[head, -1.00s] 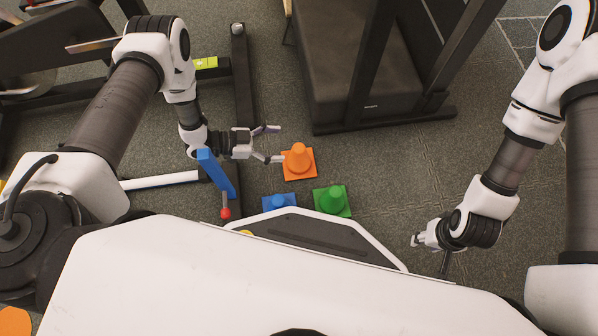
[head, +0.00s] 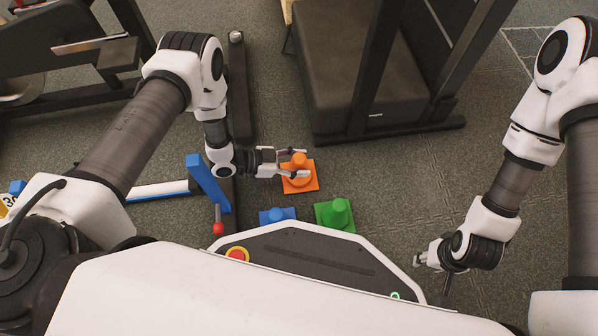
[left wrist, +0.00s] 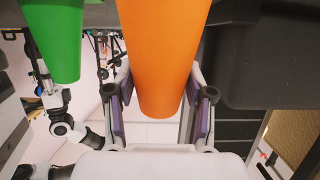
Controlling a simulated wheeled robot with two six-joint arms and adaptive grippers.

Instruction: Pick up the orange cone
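The orange cone (head: 312,184) stands upright on its square base on the grey floor, in the middle of the head view. My left gripper (head: 303,164) is level with its upper part, one finger on each side. In the left wrist view the orange cone (left wrist: 160,60) lies between the two open fingers, with gaps showing on both sides. The cone's base is out of that view. My right gripper (head: 420,256) is low at the right, away from the cones; its fingers are too small to read.
A green cone (head: 338,213) stands just below the orange one, and a blue cone (head: 278,215) is to its left. A dark exercise machine (head: 350,80) stands behind. A blue bar (head: 206,182) with a red ball end is near my left forearm. Open floor lies to the right.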

